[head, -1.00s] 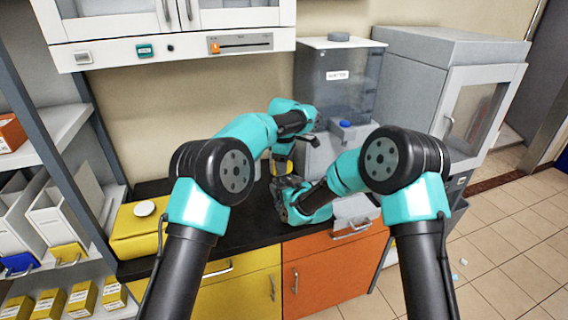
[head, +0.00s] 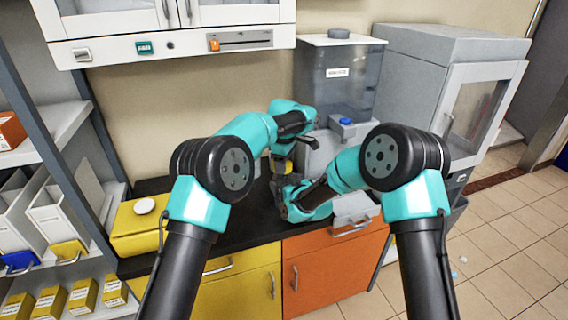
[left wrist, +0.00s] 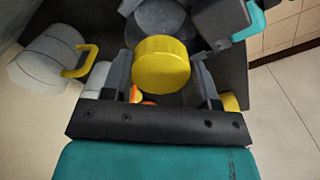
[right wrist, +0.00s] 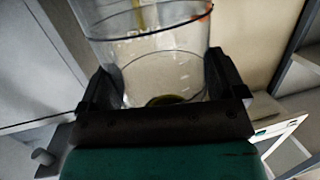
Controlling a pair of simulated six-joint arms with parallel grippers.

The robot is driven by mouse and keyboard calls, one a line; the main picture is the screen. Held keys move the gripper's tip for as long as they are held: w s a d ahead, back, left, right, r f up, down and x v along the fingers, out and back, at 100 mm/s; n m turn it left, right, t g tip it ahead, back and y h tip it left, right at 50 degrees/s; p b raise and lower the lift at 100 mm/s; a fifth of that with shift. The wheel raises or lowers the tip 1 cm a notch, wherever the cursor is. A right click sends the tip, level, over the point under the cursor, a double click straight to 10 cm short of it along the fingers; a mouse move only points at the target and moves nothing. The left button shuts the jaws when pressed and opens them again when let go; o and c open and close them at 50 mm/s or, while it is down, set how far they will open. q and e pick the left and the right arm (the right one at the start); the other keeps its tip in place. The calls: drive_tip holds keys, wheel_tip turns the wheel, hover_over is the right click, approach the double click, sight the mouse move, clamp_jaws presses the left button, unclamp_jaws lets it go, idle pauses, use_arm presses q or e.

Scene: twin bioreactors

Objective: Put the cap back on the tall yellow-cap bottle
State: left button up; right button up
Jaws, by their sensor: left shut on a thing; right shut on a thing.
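In the left wrist view the yellow cap (left wrist: 162,64) sits between the fingers of my left gripper (left wrist: 166,80), which is shut on it. A dark, round, clear-looking shape, likely the bottle, shows just beyond the cap. In the right wrist view my right gripper (right wrist: 162,82) is shut on the clear, cylindrical bottle (right wrist: 155,50). In the head view both grippers are close together over the black counter, the left one above the right. The cap and bottle are largely hidden there, and I cannot tell whether the cap touches the bottle's mouth.
A yellow box (head: 138,228) with a round white lid stands on the counter (head: 232,234) at the left. A clear tank unit (head: 336,85) and a grey cabinet (head: 440,70) stand behind and to the right. Shelves with binders are at the far left.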

use_arm(q)
drive_tip(key=m, duration=1.2)
drive_tip(key=shift+d+m, duration=0.1)
drive_tip(key=shift+m, duration=0.3)
drive_tip(key=m, duration=0.6)
drive_tip(key=shift+m, duration=0.3)
drive_tip(key=m, duration=2.5)
drive_tip(key=shift+s+m, duration=0.1)
drive_tip(key=shift+m, duration=0.3)
drive_tip(key=m, duration=0.6)
drive_tip(key=shift+m, duration=0.4)
